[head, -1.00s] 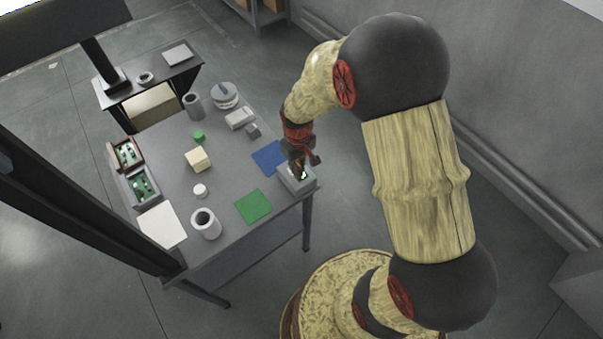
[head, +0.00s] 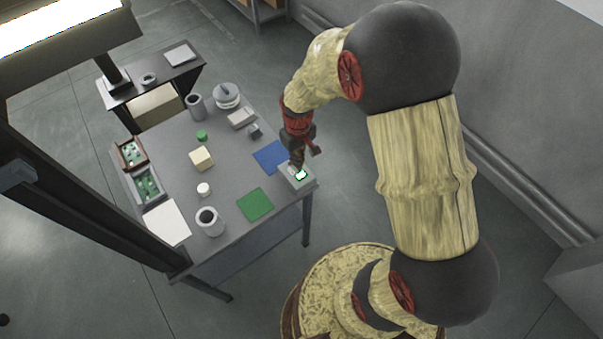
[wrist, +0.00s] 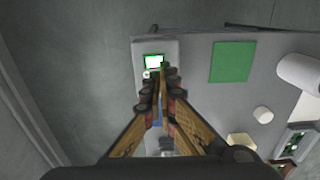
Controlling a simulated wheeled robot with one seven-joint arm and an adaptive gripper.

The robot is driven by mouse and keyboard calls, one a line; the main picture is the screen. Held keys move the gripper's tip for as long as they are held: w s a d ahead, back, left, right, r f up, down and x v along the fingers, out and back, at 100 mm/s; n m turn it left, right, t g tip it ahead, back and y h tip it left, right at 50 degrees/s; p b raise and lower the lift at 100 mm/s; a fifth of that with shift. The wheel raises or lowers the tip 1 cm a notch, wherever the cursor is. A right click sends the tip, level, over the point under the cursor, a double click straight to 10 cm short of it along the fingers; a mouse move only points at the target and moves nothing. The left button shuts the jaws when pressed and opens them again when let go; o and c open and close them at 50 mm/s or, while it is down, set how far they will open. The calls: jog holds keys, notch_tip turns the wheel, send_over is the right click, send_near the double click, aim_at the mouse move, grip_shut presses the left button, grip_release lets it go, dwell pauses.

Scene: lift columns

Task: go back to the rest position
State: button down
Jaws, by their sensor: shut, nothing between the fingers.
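I cannot tell whether the fingertips touch the box. The blue mat (head: 270,157) lies beside the gripper and is mostly hidden behind the fingers in the wrist view.
The grey table (head: 228,180) holds a green mat (head: 255,204), a cream block (head: 201,158), white and grey cylinders, and bins of green parts (head: 147,185) at the left. A dark column (head: 80,190) stands before its left side. Open floor lies right of the table.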

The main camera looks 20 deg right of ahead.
dwell(0.3)
jog(key=shift+s, duration=0.35)
jog(key=s+r+m+t+b, duration=0.1)
jog(key=s+r+t+b, duration=0.1)
jog(key=s+r, duration=0.6)
jog(key=s+r+m+t+b, duration=0.2)
jog(key=s+r, duration=0.7)
jog(key=r, duration=0.8)
jog(key=shift+s+r+t+b, duration=0.2)
jog(key=shift+t+b, duration=0.2)
jog(key=shift+t, duration=0.4)
jog(key=shift+d, duration=0.1)
